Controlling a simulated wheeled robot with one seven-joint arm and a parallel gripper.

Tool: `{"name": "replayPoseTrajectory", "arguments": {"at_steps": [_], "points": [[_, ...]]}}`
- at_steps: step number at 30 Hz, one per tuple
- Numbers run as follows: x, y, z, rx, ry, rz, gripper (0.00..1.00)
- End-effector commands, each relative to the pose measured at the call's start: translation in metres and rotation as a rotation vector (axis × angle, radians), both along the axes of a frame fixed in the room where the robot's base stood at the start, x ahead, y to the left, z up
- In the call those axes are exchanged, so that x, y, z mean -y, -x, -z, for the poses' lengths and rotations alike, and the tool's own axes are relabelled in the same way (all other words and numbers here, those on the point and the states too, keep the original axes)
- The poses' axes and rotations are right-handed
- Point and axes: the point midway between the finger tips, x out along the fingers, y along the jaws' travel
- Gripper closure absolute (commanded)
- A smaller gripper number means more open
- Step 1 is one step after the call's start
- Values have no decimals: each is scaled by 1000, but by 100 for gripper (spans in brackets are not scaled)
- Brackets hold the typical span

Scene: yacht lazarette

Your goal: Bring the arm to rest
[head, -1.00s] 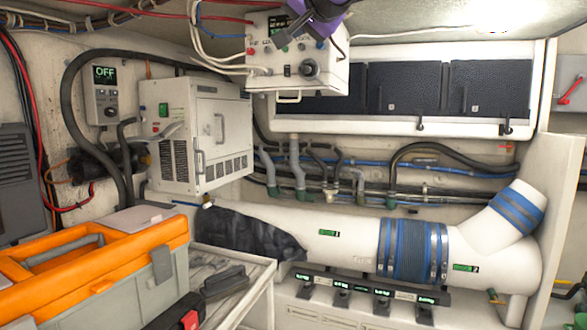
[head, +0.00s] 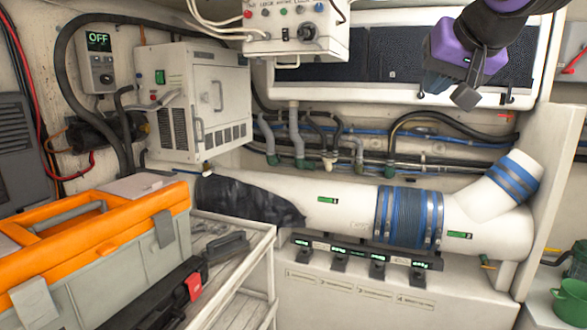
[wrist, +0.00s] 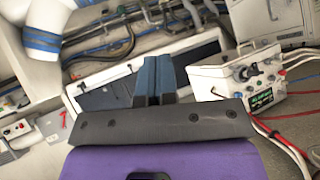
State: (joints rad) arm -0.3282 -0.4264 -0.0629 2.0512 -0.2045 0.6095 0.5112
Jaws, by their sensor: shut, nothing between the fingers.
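My gripper (head: 445,93) hangs at the upper right of the head view, in front of the dark-panelled white wall locker (head: 405,60). It is purple and dark grey. In the wrist view its two blue-grey fingers (wrist: 154,80) lie together, with nothing seen between them. It appears apart from everything around it.
The white control box (head: 293,28) hangs at the top centre, left of my gripper. A white duct with a blue ribbed sleeve (head: 409,218) runs below. An orange-lidded toolbox (head: 105,225) and a white cart (head: 262,240) stand at the left.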

Motion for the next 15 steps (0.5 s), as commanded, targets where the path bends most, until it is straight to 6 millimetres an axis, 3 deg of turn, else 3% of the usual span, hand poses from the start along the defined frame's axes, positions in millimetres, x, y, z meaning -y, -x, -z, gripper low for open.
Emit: {"name": "replayPoseTrajectory", "arguments": {"at_steps": [1,3,9,15], "points": [[18,23,21,-47,33,9,100],[36,53,51,-118,80,5,100],[68,136,131,-306,173,-31,100],[76,185,178,-418,206,-70,100]]}}
